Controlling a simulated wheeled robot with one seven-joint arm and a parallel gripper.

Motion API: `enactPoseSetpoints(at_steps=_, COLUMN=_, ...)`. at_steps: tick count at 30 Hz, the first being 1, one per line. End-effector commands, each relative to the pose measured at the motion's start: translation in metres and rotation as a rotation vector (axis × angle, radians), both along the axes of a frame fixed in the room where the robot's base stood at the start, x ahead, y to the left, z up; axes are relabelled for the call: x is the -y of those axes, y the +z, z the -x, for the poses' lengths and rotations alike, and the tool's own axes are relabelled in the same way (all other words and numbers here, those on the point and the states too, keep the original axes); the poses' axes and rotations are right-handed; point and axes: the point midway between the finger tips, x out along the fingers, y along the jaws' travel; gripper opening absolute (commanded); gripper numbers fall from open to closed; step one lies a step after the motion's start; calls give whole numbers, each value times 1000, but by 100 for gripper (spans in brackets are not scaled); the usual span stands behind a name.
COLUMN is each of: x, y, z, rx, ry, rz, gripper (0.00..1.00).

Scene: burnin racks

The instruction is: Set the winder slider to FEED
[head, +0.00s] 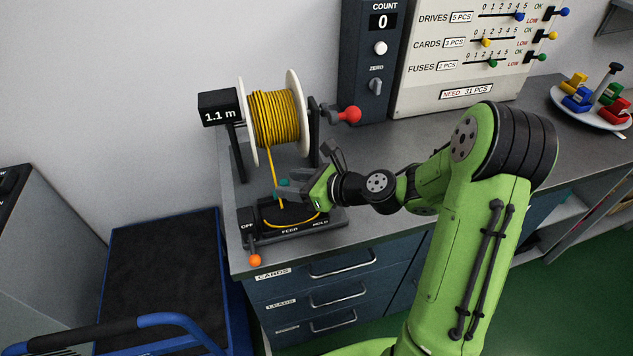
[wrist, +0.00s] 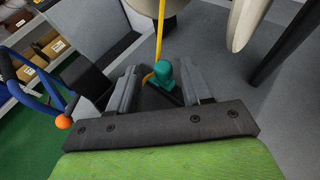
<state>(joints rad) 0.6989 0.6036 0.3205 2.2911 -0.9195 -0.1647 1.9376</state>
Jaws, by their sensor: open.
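The winder has a white-flanged spool of yellow wire (head: 274,117) above a dark base (head: 330,221) lettered OFF, FEED and HOLD. An orange ball knob (head: 255,260) stands at the base's front left, by OFF, and looks like the slider's knob. It also shows left of my jaws in the wrist view (wrist: 63,122). My gripper (head: 284,189) is open above the base, behind and right of the orange knob, apart from it. A teal knob (wrist: 162,72) shows between my fingers (wrist: 158,82) in the wrist view; I cannot tell whether they touch it.
A red crank ball (head: 350,114) sticks out right of the spool, and a 1.1 m display (head: 219,107) stands left. A blue-framed cart (head: 160,275) is left of the counter. A counter box (head: 375,60) and a plate of coloured parts (head: 592,112) are farther right.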

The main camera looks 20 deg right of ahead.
Motion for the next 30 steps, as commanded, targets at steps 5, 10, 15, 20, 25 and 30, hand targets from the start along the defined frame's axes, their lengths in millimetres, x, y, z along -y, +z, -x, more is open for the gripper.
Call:
enactPoseSetpoints(at_steps=5, x=36, y=23, z=33, rx=-1, ry=-10, rz=1, gripper=49)
enactPoseSetpoints(at_steps=10, x=66, y=42, z=64, rx=-1, ry=-8, rz=-1, gripper=49)
enactPoseSetpoints(at_steps=15, x=85, y=52, z=84, rx=1, ry=-3, rz=-1, gripper=49)
enactPoseSetpoints(at_steps=20, x=89, y=54, z=90, rx=1, ry=2, rz=-2, gripper=49)
enactPoseSetpoints(at_steps=25, x=89, y=53, z=90, rx=0, ry=2, rz=-1, gripper=49)
enactPoseSetpoints(at_steps=30, x=89, y=53, z=90, rx=0, ry=2, rz=-1, gripper=49)
